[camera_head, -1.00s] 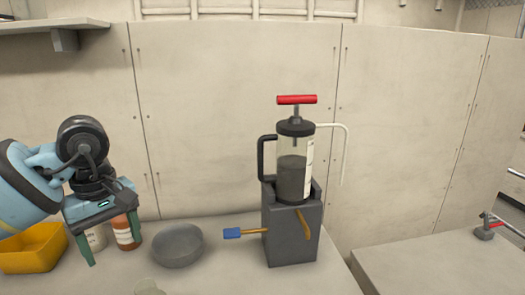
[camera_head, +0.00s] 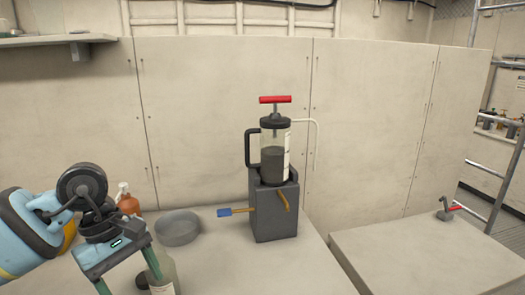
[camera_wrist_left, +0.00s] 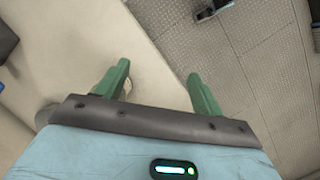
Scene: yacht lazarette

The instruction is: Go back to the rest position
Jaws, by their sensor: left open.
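My left gripper (camera_head: 128,274) hangs at the lower left of the head view, its two green fingers pointing down and spread apart. The left wrist view also shows the fingers (camera_wrist_left: 158,72) open, with nothing between them. In the head view the gripper is in front of a clear bottle (camera_head: 163,272) with a pale label, partly hidden by the fingers. I cannot tell whether they touch. My right gripper is in neither view.
A pump canister (camera_head: 274,165) with a red T-handle stands on a grey block (camera_head: 274,215). A grey round dish (camera_head: 178,228) and orange-brown bottle (camera_head: 129,204) stand left. The bench front and right-hand surface (camera_head: 410,250) have free room.

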